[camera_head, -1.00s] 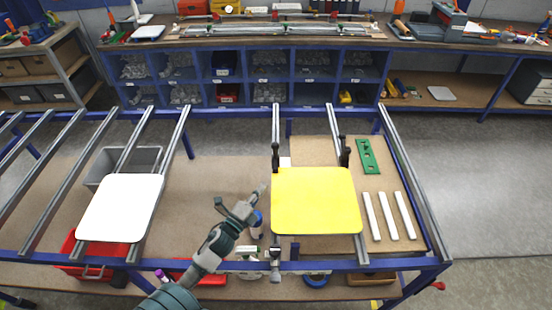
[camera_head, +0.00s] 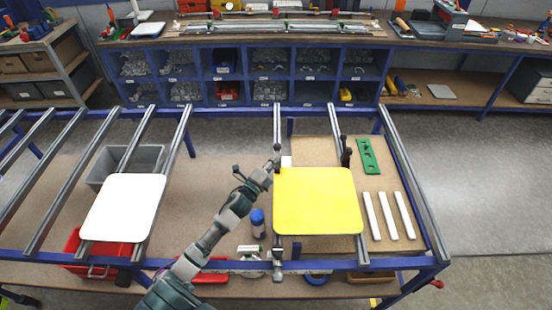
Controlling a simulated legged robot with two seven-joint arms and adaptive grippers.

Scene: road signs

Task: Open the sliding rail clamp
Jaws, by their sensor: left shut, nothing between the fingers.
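A yellow sign plate (camera_head: 317,202) lies across two grey rails of the blue frame. A black rail clamp (camera_head: 346,154) stands at its far right edge. A second black clamp at the far left corner is mostly hidden behind my left gripper (camera_head: 273,164). The left gripper is shut with nothing in its fingers, and its tip is at this left clamp. I cannot tell whether it touches the clamp. Another grey clamp (camera_head: 278,262) shows at the near end of the left rail. My right gripper is out of view.
A white plate (camera_head: 123,206) lies on the rails at left. A grey bin (camera_head: 108,168) and red bin (camera_head: 72,246) are at left.

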